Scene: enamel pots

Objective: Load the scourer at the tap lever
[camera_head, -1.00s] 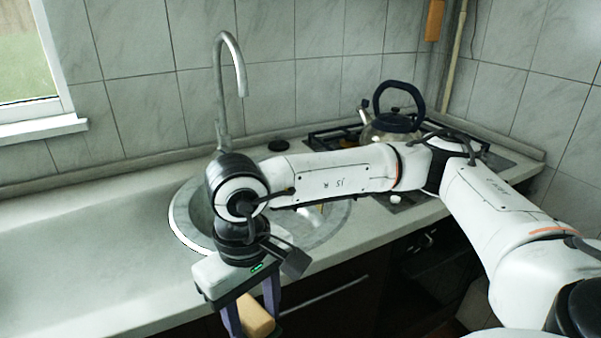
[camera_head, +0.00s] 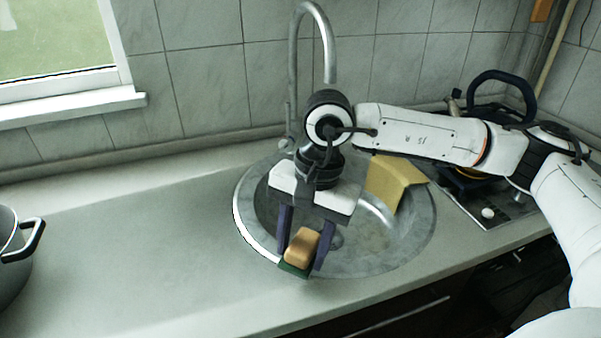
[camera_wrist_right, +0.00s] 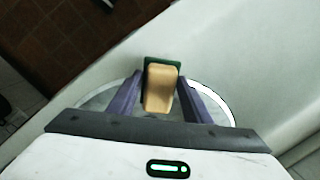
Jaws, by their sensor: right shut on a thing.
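The scourer (camera_head: 301,249) is a tan sponge block with a dark green pad. My right gripper (camera_head: 302,252) is shut on it and holds it over the front rim of the round sink (camera_head: 398,262). In the right wrist view the scourer (camera_wrist_right: 160,90) sits between the two purple-grey fingers (camera_wrist_right: 158,98), its green side at the far end. The tall grey tap (camera_head: 293,75) stands behind the sink. A small lever (camera_head: 287,142) seems to show at its base, partly hidden by my right wrist. My left gripper is out of view.
A yellow cloth (camera_head: 394,181) hangs over the sink's back right rim. A kettle with a dark handle (camera_head: 497,80) stands on the hob at the right. A metal pot (camera_head: 12,250) is at the far left. The counter (camera_head: 150,240) left of the sink is clear.

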